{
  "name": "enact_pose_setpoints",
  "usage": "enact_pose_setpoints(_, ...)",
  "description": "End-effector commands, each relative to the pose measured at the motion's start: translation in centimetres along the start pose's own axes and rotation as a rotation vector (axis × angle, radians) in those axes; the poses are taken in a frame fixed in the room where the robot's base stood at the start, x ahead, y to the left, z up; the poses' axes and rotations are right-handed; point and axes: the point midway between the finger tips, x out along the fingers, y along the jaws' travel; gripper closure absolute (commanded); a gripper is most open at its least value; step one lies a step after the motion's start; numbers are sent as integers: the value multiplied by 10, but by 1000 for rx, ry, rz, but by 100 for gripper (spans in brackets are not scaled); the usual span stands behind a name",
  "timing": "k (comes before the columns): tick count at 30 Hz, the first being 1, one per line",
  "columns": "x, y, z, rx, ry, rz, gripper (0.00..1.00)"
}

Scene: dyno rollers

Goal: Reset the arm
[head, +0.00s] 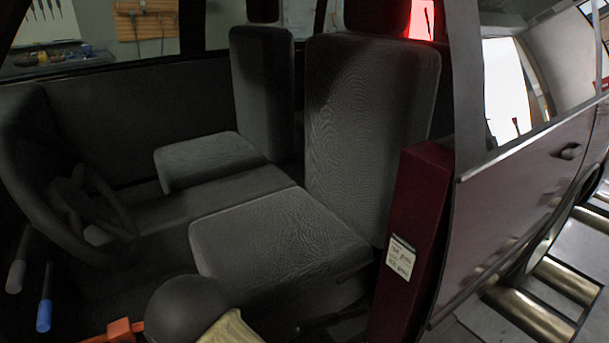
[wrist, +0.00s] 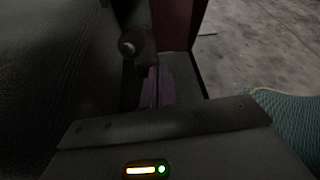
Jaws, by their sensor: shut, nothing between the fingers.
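My gripper (wrist: 157,86) shows in the wrist view, its two narrow fingers together and empty. Its grey housing (wrist: 160,145), with an orange bar and a green light, fills the bottom of that view. The fingers point into a dark, narrow gap between a dark surface on the left and a dark red panel. In the head view I cannot make out the gripper. A dark ball and a pale part at the bottom edge of the head view may belong to my arm.
In the head view, a car's front seat (head: 275,240) is close by, with a steering wheel (head: 60,200) at left. A dark red pillar (head: 410,250) with a label stands right of the seat. Rollers (head: 530,315) lie at lower right. Bare floor (wrist: 260,45) shows in the wrist view.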

Motion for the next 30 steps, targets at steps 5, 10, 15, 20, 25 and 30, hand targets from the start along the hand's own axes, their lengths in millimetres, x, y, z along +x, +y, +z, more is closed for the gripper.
enact_pose_setpoints(5,38,-40,32,247,247,-230,100)
enact_pose_setpoints(10,56,-78,54,536,469,-440,100)
enact_pose_setpoints(15,64,-108,74,863,655,-625,100)
enact_pose_setpoints(20,68,-129,96,1204,796,-776,100)
enact_pose_setpoints(25,74,-146,119,1545,889,-893,100)
enact_pose_setpoints(30,79,-158,138,1804,933,-957,100)
